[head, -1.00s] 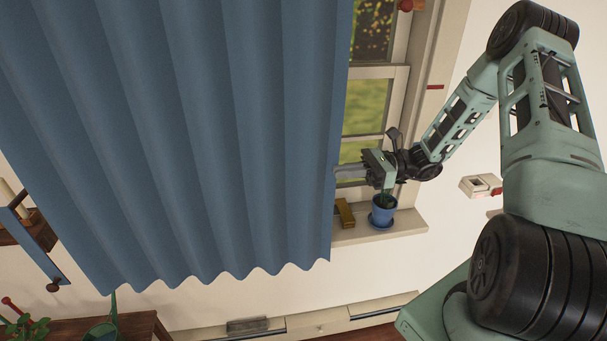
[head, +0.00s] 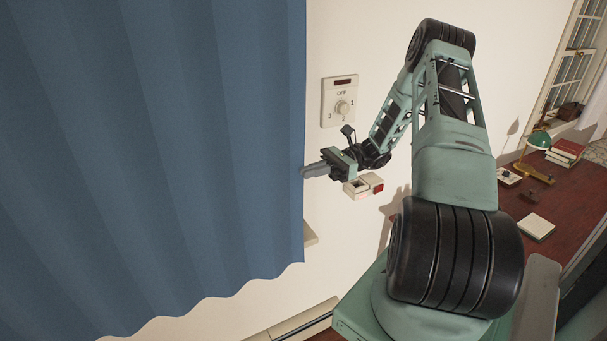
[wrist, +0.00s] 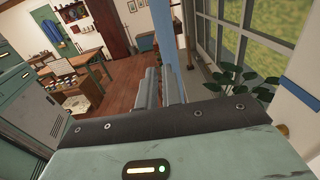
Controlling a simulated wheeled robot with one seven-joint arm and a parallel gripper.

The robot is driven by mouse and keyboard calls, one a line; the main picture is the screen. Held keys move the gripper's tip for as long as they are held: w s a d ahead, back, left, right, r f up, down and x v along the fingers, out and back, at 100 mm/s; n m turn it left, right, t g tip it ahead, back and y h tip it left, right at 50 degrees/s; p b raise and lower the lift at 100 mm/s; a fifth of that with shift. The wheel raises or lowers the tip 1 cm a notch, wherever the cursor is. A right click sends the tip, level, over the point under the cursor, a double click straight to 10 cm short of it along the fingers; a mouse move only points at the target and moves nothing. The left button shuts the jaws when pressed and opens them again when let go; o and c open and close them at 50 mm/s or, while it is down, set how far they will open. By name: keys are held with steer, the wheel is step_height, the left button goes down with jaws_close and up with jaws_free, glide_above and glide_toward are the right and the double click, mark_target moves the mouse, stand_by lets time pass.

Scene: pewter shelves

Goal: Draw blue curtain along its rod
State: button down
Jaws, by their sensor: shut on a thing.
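The blue curtain (head: 150,150) hangs in pleats and fills the left of the head view. Its rod is out of view above. My gripper (head: 306,172) is at the curtain's right edge, with its fingers pointing left and shut on that edge. In the wrist view the gripper's two fingers (wrist: 163,88) lie close together, and a narrow blue strip of the curtain (wrist: 165,40) shows at their far end. The curtain hides the window in the head view. Only a sill end (head: 310,236) shows past its edge.
A wall dial (head: 341,102) and a small white box with a red button (head: 363,187) are close to my gripper. A desk (head: 510,205) with a green lamp (head: 538,140) and books (head: 565,152) stands right. A leafy plant (wrist: 235,85) is beside the window glass (wrist: 235,40).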

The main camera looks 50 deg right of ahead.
steer(key=shift+s+d, duration=0.2)
steer(key=shift+d, duration=0.35)
steer(key=c, duration=1.6)
jaws_free()
steer(key=shift+s+d, duration=0.1)
steer(key=shift+d, duration=0.1)
steer(key=shift+o, duration=0.2)
steer(key=shift+a, duration=0.1)
steer(key=b+v, duration=0.7)
steer(key=v, duration=1)
steer(key=shift+d, duration=0.2)
steer(key=shift+r, duration=0.1)
